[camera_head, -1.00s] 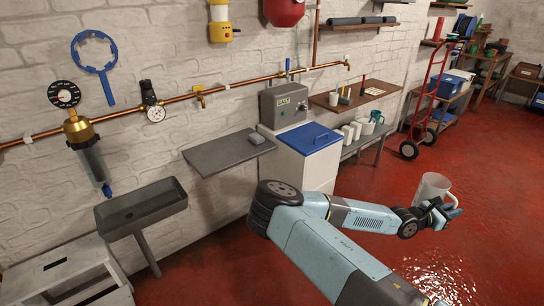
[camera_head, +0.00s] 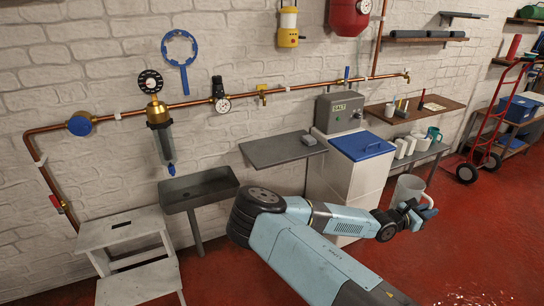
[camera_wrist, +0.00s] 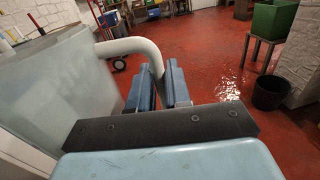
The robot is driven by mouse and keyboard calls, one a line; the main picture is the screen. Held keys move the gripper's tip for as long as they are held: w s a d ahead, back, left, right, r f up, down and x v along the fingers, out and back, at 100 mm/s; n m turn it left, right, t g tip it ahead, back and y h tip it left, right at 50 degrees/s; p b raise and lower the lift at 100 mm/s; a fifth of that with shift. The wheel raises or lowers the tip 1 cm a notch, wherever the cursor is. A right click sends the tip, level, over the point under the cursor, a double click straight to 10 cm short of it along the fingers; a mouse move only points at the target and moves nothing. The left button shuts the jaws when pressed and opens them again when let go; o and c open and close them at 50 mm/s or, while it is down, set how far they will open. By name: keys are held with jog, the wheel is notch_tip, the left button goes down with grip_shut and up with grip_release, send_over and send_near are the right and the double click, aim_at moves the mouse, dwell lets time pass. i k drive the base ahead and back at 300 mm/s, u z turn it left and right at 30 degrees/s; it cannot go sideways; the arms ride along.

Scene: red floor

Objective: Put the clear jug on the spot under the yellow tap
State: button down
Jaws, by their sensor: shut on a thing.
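The clear jug (camera_head: 406,189) is held upright over the red floor, in front of the white cabinet's right side. In the wrist view the jug (camera_wrist: 58,92) fills the left side, and its pale handle passes between the fingers. My gripper (camera_head: 424,210) is shut on this handle; it also shows in the wrist view (camera_wrist: 160,86). The yellow tap (camera_head: 262,90) hangs from the copper pipe, left of my gripper and well away from it. A grey shelf (camera_head: 272,150) is on the wall below the tap. No separate spot mark shows on it.
A small grey block (camera_head: 309,139) lies on the shelf's right end. The white cabinet with a blue lid (camera_head: 362,146) and a grey SALT box (camera_head: 340,112) stand right of the shelf. A grey sink (camera_head: 200,187) and a step stool (camera_head: 122,229) are at left.

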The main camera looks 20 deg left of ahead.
aim_at(270, 152)
jog(key=u, duration=0.45)
jog(key=i, duration=0.95)
jog(key=u, duration=0.1)
